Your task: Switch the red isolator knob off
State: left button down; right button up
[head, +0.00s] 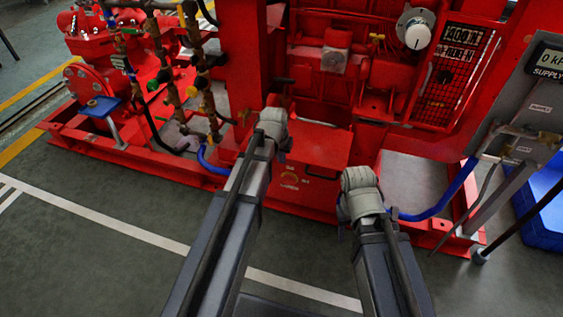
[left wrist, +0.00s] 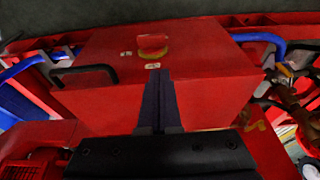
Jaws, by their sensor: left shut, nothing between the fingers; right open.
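The red isolator knob (left wrist: 152,42) sits on a yellow ring on a face of a red box (left wrist: 205,85). In the left wrist view its handle lies across the picture. In the head view the yellow ring and knob (head: 289,179) show small on the box front, with a label beside them. My left gripper (left wrist: 158,75) is shut and empty. Its fingertips show just below the knob in the left wrist view, with a visible gap. In the head view its wrist covers the fingers. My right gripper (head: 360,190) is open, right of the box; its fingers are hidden.
A black handle (left wrist: 83,74) stands out from the box. A blue hose (head: 435,207) runs right of my right gripper. The red pumpset frame and pipework (head: 200,90) fill the back. A grey panel (head: 525,105) stands at right. The floor in front is clear.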

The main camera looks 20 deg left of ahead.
pick_arm(q)
jog(key=b, duration=1)
send_near(283, 179)
jog(key=x, duration=0.5)
jog(key=shift+w+d+f, duration=0.2)
jog(key=shift+w+d, duration=0.05)
jog(key=shift+f+b, duration=0.6)
jog(key=shift+b, duration=0.05)
jog(key=shift+a+f+h, duration=0.15)
jog(key=shift+a+h, duration=0.15)
jog(key=shift+h, duration=0.3)
jog(key=shift+a+f+h+b, duration=0.1)
jog(key=shift+a+h+b, duration=0.2)
jog(key=shift+h+b, duration=0.45)
jog(key=shift+f, duration=0.1)
jog(key=f+b, duration=0.1)
jog(key=a+f+b, duration=0.1)
jog(key=f+b, duration=0.1)
jog(key=shift+a+f+b, duration=0.25)
jog(key=shift+b, duration=0.05)
